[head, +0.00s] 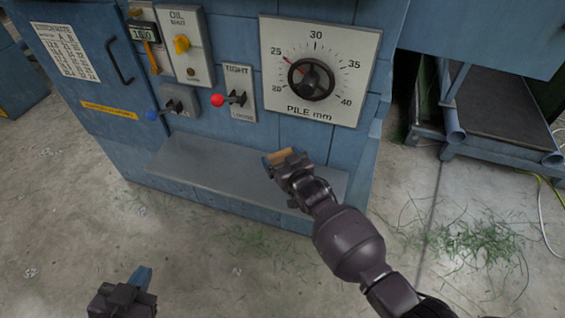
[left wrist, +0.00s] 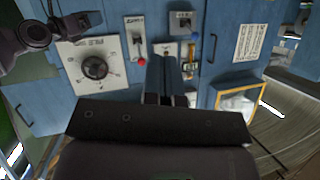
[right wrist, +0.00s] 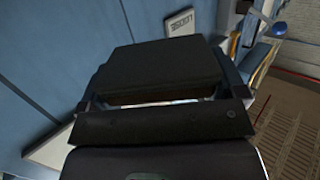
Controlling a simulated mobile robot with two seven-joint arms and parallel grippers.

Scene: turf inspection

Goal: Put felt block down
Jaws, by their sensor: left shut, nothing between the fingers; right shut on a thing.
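The felt block (head: 281,156) shows as a tan edge at the tips of my right gripper (head: 285,163). In the right wrist view the block (right wrist: 160,72) is a broad dark slab with a tan strip along its near edge. My right gripper is shut on it. It is over the right part of the grey shelf (head: 215,168) on the blue machine; whether the block touches the shelf is unclear. My left gripper (head: 141,277) is low at the front left, away from the machine. Its blue fingers (left wrist: 162,80) are shut and empty in the left wrist view.
A dark conveyor (head: 500,105) stands at the right. The left part of the shelf is clear.

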